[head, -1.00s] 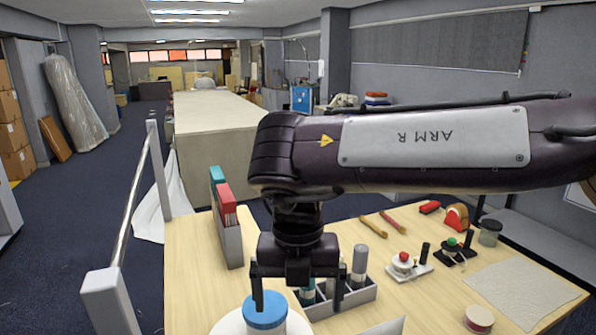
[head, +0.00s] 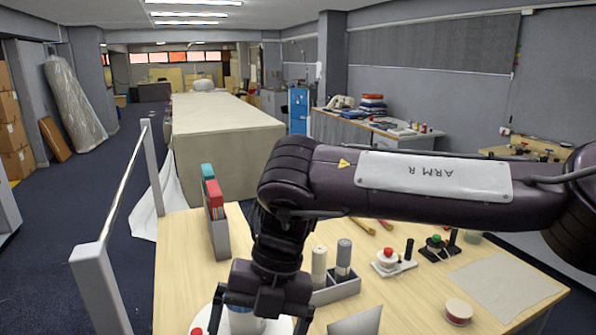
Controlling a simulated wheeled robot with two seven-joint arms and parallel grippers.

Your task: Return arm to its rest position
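My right arm (head: 430,190), dark purple and marked "ARM R", comes in from the right and reaches across the view above the wooden table. Its gripper (head: 258,325) points down at the bottom edge, with its fingers spread wide apart. A pale bluish jar (head: 243,322) on a white round plate shows between the fingers, partly hidden by the gripper. I cannot tell whether the fingers touch it or are above it. My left arm and gripper are not in view.
On the table (head: 180,255) stand a file holder (head: 217,232) with red and teal folders, and a grey divided tray (head: 338,288) with bottles. To the right are a red-knobbed stand (head: 388,262), a paper sheet (head: 505,287) and a round tin (head: 458,310). A metal rail (head: 125,190) stands at left.

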